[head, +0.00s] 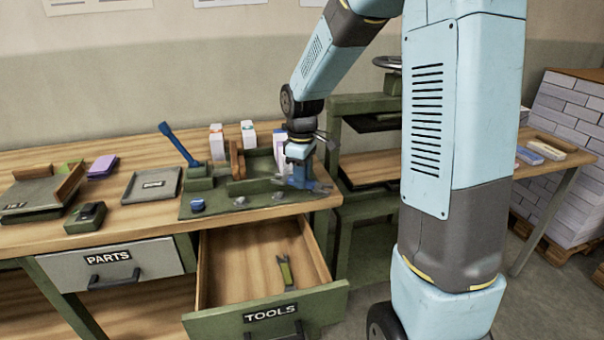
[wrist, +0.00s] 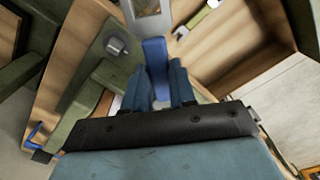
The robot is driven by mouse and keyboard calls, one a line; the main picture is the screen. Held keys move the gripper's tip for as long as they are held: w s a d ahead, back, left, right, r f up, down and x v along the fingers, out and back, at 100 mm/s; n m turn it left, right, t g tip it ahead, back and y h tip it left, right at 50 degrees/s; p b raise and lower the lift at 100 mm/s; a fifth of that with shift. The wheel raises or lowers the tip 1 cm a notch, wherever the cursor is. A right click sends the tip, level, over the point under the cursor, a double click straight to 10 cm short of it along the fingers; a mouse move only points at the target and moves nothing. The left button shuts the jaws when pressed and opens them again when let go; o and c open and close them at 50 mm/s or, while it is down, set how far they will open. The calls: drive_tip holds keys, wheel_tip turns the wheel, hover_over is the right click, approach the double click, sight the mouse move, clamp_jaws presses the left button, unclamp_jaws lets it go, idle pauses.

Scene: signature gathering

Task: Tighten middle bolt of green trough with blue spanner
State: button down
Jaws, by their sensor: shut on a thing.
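My gripper (head: 300,182) is over the right part of the green mat on the bench. In the wrist view my gripper (wrist: 160,88) is shut on the blue spanner (wrist: 156,60), whose blue handle lies between the fingers. Its grey metal end shows at the top edge of that view. The green trough (head: 250,187) lies just left of my gripper in the head view. Small grey pieces lie along its front side, too small to tell whether they are bolts. A grey bolt-like piece (wrist: 117,46) sits on a green surface in the wrist view. Whether the spanner touches a bolt is unclear.
The TOOLS drawer (head: 265,318) stands open below, with a green-handled spanner (head: 286,272) inside. A green block with a blue lever (head: 178,143) stands left of the trough. A grey tray (head: 152,186) and small white bottles stand nearby. The PARTS drawer (head: 112,262) is closed.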

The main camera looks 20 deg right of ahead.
drive_tip(key=shift+f, duration=2.7)
drive_tip(key=s+a+m, duration=0.2)
drive_tip(key=a+m, duration=0.3)
drive_tip(key=m, duration=0.5)
drive_tip(key=shift+s+a+m, duration=0.3)
drive_tip(key=shift+s+m, duration=0.1)
drive_tip(key=shift+r, duration=2.3)
